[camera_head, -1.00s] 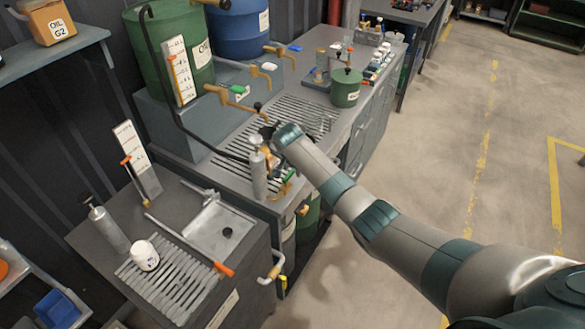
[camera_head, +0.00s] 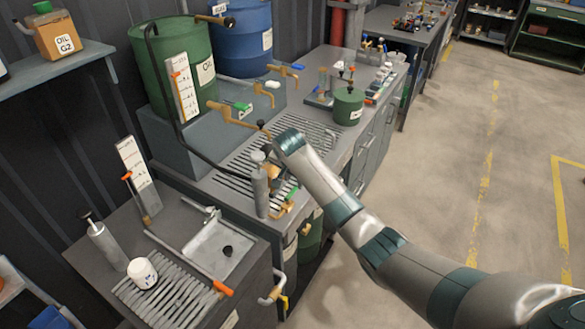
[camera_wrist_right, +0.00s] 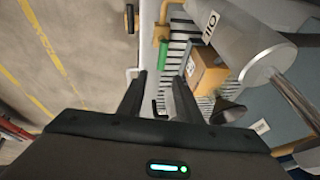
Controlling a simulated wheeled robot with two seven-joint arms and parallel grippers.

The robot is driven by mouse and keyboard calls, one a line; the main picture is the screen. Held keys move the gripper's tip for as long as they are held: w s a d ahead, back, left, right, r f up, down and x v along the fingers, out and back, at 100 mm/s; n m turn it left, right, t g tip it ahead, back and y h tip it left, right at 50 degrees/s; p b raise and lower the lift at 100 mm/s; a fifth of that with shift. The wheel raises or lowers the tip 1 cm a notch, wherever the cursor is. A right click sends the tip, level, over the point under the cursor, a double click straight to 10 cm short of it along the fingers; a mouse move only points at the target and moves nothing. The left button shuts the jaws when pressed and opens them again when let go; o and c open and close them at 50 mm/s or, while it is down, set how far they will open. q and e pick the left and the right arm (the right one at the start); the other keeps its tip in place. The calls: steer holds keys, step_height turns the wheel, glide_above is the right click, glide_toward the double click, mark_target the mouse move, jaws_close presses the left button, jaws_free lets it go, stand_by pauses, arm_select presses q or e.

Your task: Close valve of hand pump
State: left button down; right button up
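The hand pump is a grey upright cylinder (camera_head: 260,192) at the front end of the slatted bench in the head view. It fills the upper right of the right wrist view (camera_wrist_right: 245,48), with an orange-brown block (camera_wrist_right: 207,70) beside it. A small green valve handle (camera_head: 292,194) on a brass outlet shows at the pump's foot; it also shows in the wrist view (camera_wrist_right: 163,55). My right gripper (camera_wrist_right: 159,95) is open and empty, with the green handle beyond its fingertips, apart from them. In the head view, my wrist hides most of this gripper. My left gripper is not in view.
Brass taps (camera_head: 228,113) and a green drum (camera_head: 172,65) stand behind the pump. A black hose (camera_head: 210,150) runs along the bench to the pump. A lower table with a sink (camera_head: 215,250) is at the front left. Open floor (camera_head: 440,130) lies to the right.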

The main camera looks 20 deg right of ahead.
steer(key=b+v, duration=0.3)
steer(key=v, duration=0.8)
